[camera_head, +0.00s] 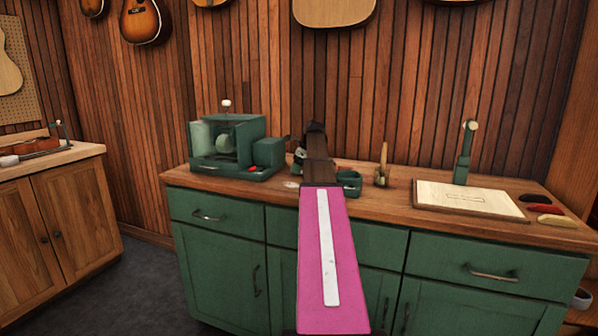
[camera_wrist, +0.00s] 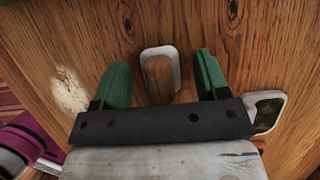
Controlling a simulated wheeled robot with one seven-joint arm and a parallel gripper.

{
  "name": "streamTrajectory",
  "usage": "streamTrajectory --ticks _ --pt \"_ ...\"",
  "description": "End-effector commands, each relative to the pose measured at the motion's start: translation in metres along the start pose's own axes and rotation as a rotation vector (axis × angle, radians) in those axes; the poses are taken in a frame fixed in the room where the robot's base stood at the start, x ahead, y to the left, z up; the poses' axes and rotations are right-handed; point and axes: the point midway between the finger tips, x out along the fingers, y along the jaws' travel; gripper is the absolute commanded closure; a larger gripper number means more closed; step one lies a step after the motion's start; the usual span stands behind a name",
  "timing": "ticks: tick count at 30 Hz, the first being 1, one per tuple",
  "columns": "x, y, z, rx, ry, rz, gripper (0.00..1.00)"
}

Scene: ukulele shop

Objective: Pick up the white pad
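In the wrist view, a small rounded rectangular piece with a pale white rim (camera_wrist: 158,50) lies on the wooden counter between my fingers. My gripper (camera_wrist: 162,75) is open, with one green finger on each side of this piece. No contact with it shows. In the head view my arm hides the piece and most of the gripper, above the counter (camera_head: 400,196).
A second pale-rimmed piece with a dark green middle (camera_wrist: 266,108) lies at right in the wrist view. A whitish patch (camera_wrist: 68,90) shows at left.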

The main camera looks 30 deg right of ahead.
Motion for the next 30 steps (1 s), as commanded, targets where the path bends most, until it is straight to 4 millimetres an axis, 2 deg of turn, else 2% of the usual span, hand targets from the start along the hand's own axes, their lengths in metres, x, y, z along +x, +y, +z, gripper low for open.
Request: streamTrajectory --ticks 1,4,13,17,30 --pt "0.000 0.000 0.000 0.000 0.000 0.000 0.49" --pt "0.000 0.000 0.000 0.000 0.000 0.000 0.82" --pt "-0.001 0.000 0.000 0.000 0.000 0.000 0.83" --pt "-0.009 -0.001 0.004 0.000 0.000 0.000 0.83" --pt "-0.077 -0.001 0.032 -0.001 0.000 -0.001 0.83"
